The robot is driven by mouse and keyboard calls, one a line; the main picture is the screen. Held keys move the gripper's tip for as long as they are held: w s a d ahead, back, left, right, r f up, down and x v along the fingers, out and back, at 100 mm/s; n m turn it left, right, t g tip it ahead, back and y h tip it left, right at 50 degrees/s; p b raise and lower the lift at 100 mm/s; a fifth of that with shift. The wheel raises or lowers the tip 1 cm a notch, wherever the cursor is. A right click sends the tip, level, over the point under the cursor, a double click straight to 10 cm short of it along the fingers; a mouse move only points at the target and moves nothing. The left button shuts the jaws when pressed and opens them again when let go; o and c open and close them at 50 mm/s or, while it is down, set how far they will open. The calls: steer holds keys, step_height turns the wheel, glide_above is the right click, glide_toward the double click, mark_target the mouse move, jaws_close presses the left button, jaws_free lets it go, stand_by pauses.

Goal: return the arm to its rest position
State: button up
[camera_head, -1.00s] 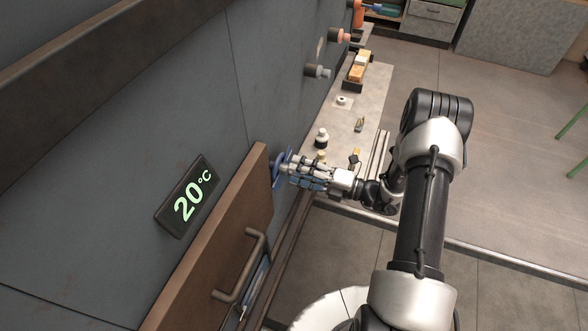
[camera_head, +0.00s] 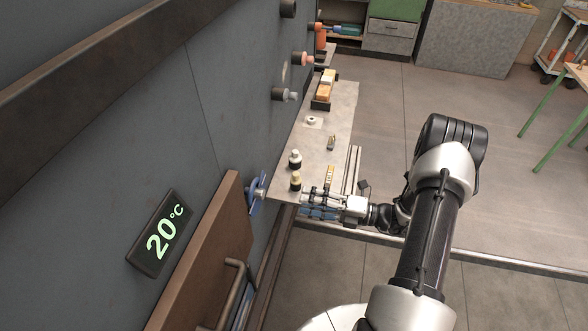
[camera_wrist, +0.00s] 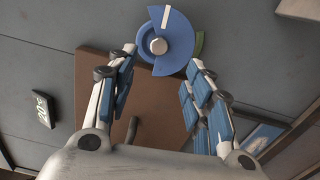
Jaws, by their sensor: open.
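My gripper (camera_head: 318,204) is open and empty in the head view, to the right of a blue dial (camera_head: 256,194) on the dark wall and apart from it. My arm reaches in from the lower right. In the wrist view my gripper (camera_wrist: 160,95) has its two blue-padded fingers spread wide. The blue dial (camera_wrist: 178,33) with a round metal knob and a white mark shows beyond the fingertips, with a green piece at its right edge.
A brown door (camera_head: 205,255) with a bar handle and a 20°C display (camera_head: 160,234) are on the wall at left. A narrow bench (camera_head: 335,125) with small bottles (camera_head: 295,160) and blocks lies beside the gripper. Pegs (camera_head: 285,94) stick out of the wall.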

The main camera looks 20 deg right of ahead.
steer(key=s+a+r+n+g+h+b, duration=0.2)
steer(key=s+a+r+n+g, duration=0.35)
steer(key=n, duration=0.55)
steer(key=s+a+r+n+g+h+b, duration=0.15)
steer(key=s+a+r+n+g, duration=0.25)
steer(key=a+r+n+g, duration=0.45)
steer(key=s+d+r+n+t+h+b, duration=0.2)
steer(key=s+n+t+h, duration=0.2)
steer(key=n, duration=0.7)
steer(key=s+d+r+n+t+h+b, duration=0.1)
steer(key=s+d+r+n+t+h, duration=0.1)
steer(key=s+n+t+h, duration=0.2)
steer(key=s+n+h, duration=0.3)
steer(key=n, duration=0.4)
steer(key=shift+s+r+n+b, duration=0.15)
steer(key=shift+s+n+b, duration=0.2)
